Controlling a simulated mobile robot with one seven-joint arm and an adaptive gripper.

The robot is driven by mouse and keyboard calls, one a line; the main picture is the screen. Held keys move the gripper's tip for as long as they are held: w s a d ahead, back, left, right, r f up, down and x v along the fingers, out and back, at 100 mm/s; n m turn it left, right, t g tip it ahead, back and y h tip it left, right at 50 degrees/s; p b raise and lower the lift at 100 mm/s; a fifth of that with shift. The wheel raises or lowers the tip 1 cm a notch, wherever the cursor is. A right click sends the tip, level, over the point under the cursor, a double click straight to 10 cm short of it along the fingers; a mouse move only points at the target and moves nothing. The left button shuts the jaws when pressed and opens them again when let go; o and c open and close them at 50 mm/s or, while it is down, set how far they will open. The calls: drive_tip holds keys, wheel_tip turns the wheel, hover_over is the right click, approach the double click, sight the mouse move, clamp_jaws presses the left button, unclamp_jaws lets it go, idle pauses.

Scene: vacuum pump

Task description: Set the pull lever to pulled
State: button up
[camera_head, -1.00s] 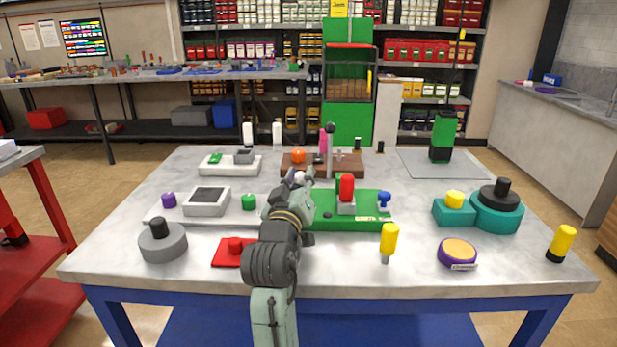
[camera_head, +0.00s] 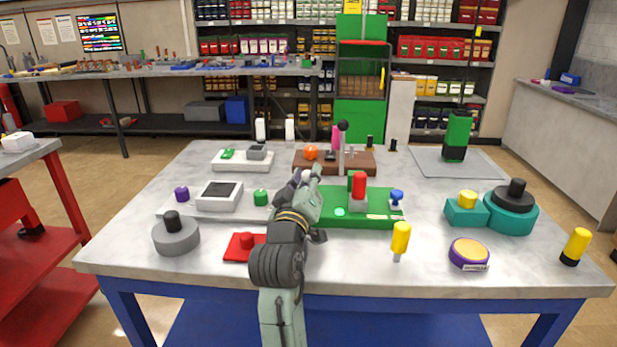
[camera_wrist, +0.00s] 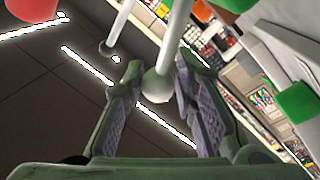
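My gripper (camera_head: 309,180) is over the middle of the table, at the left part of the green board (camera_head: 382,218). The fingers are open, with a small gap seen on each side of the ball. The ball also shows at the gripper tip in the head view (camera_head: 307,175). A black-knobbed grey lever (camera_head: 342,150) stands upright behind, at the brown board (camera_head: 363,167). No label shows which is the pull lever.
A red knob (camera_head: 359,187) and a blue knob (camera_head: 397,197) stand close to the right of my gripper. A white-grey box (camera_head: 219,196) and green knob (camera_head: 261,197) are left. A yellow-handled piece (camera_head: 401,240) is at the front. Bare tabletop (camera_head: 345,262) lies at the front edge.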

drive_tip(key=shift+o, duration=0.3)
wheel_tip(320, 180, up, 10)
idle(0.5)
drive_tip(key=shift+o, duration=0.5)
drive_tip(key=shift+a, duration=0.1)
